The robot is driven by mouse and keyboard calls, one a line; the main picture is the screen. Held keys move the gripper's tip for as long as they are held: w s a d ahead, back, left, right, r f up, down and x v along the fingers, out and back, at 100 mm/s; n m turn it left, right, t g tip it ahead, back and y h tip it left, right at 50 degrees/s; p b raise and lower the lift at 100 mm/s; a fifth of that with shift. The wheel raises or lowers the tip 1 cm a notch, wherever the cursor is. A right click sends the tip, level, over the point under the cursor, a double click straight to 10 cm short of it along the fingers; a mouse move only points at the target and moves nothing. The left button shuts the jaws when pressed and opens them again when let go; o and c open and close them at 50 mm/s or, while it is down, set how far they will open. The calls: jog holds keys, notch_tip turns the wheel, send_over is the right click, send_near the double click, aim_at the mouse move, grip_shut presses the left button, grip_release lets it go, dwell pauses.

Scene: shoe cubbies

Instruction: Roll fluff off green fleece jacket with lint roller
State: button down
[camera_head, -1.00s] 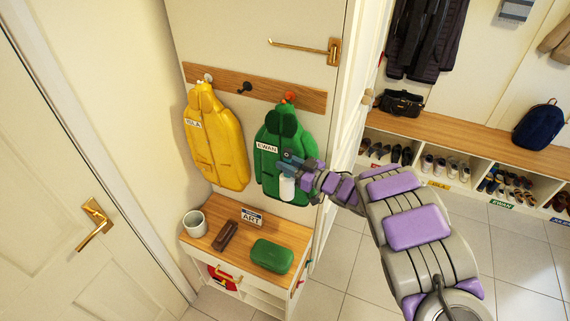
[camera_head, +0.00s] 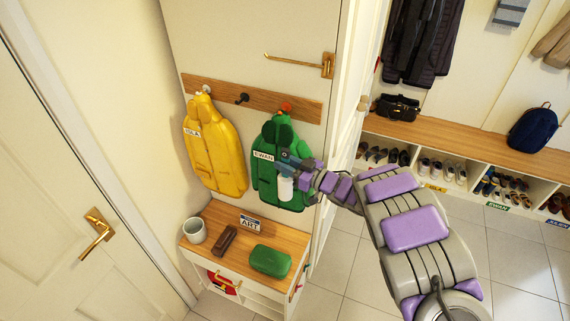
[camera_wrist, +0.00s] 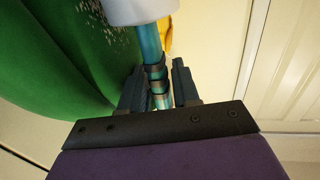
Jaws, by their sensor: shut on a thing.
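The green fleece jacket (camera_head: 267,170) hangs from an orange peg, with a white "EWAN" label on its chest. In the wrist view the jacket (camera_wrist: 40,60) fills the left side, with white fluff specks near the top. My gripper (camera_head: 290,160) is in front of the jacket's right side. In the wrist view my gripper (camera_wrist: 158,88) is shut on the teal handle of the lint roller (camera_wrist: 152,50). The roller's white head (camera_head: 285,188) hangs below the gripper in the head view. I cannot tell if it touches the jacket.
A yellow jacket (camera_head: 214,150) hangs to the left. Below stands a small cabinet (camera_head: 205,268) with a grey mug (camera_head: 194,230), a brown block-like item (camera_head: 226,240), an "ART" sign (camera_head: 250,223) and a green case (camera_head: 270,261). A shoe bench (camera_head: 450,138) stands at right.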

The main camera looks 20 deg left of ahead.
aim_at(284, 155)
jog(key=shift+a+r+p, duration=0.15)
jog(key=shift+r+p, duration=0.5)
jog(key=shift+r, duration=0.15)
jog(key=shift+a+r+p, duration=0.15)
jog(key=shift+r+p, duration=0.45)
jog(key=shift+r, duration=0.15)
jog(key=shift+d+r+p, duration=0.15)
jog(key=shift+r+p, duration=1.35)
jog(key=shift+r, duration=0.45)
jog(key=shift+w, duration=0.1)
jog(key=shift+w+f+b, duration=0.15)
jog(key=shift+f+b, duration=0.55)
jog(key=shift+f, duration=2.4)
jog(key=shift+f+b, duration=0.85)
jog(key=shift+f, duration=1.5)
